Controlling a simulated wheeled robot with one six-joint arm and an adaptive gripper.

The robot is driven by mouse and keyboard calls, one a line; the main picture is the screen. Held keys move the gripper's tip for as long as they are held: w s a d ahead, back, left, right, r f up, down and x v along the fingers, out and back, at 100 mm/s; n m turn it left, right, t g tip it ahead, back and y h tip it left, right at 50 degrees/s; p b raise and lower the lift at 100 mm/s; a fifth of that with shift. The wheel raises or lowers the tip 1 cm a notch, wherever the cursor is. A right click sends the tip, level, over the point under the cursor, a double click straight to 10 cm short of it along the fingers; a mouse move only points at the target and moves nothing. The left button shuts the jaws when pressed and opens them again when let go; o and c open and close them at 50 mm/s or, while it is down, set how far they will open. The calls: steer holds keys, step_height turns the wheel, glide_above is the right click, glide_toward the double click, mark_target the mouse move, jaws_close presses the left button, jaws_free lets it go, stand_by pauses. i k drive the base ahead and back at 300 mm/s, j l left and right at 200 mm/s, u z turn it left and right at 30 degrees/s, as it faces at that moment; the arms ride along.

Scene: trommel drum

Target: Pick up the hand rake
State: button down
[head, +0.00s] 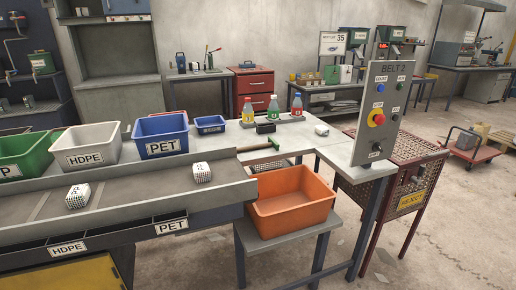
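What looks like the hand rake (256,147) lies on the table (325,145), just beyond the right end of the conveyor. It has a brown handle pointing left and a green head at its right end. The fine shape of the head is too small to make out. My gripper is not in this view, so its distance from the rake cannot be told.
A blue PET bin (160,148) and a white HDPE bin (86,158) stand left of the rake. An orange crate (290,222) sits on a stool in front. Bottles (273,108) stand behind. The BELT 2 panel (385,95) rises at right.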

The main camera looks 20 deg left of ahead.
mark_target(250, 147)
steer(key=k+u, duration=0.1)
steer(key=u, duration=0.3)
steer(key=j+u, duration=0.15)
steer(key=u, duration=0.25)
steer(key=k+j+u, duration=0.1)
steer(key=u, duration=0.3)
